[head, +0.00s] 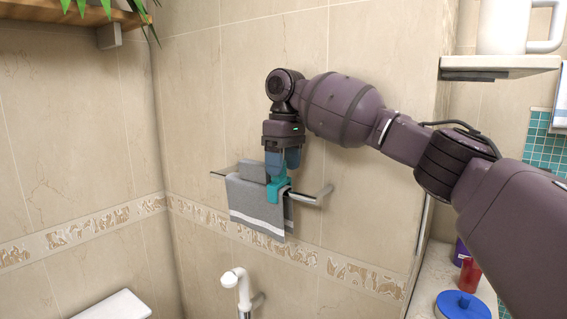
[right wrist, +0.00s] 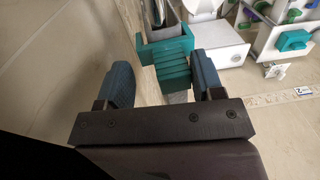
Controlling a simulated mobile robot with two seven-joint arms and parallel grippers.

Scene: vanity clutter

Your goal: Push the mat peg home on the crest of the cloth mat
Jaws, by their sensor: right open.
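The grey cloth mat (head: 258,207) with a pale stripe hangs over a wall rail (head: 318,197). The teal mat peg (head: 277,188) sits over the mat's top edge near its right end, its jaws pointing down along the cloth. How far down it sits is hard to tell. My right gripper (head: 283,160) points down directly above the peg. In the right wrist view, the open blue fingers (right wrist: 163,68) stand on either side of the ridged teal peg (right wrist: 173,72), which lies closer to the right finger; contact is unclear. My left gripper is not in view.
A grey block-like piece (head: 252,171) stands at the rail behind the mat. A white fixture (head: 238,282) is below. The tiled wall is close behind the rail. A shelf with a white mug (head: 503,27) and a counter with a blue-lidded jar (head: 462,305) are at right.

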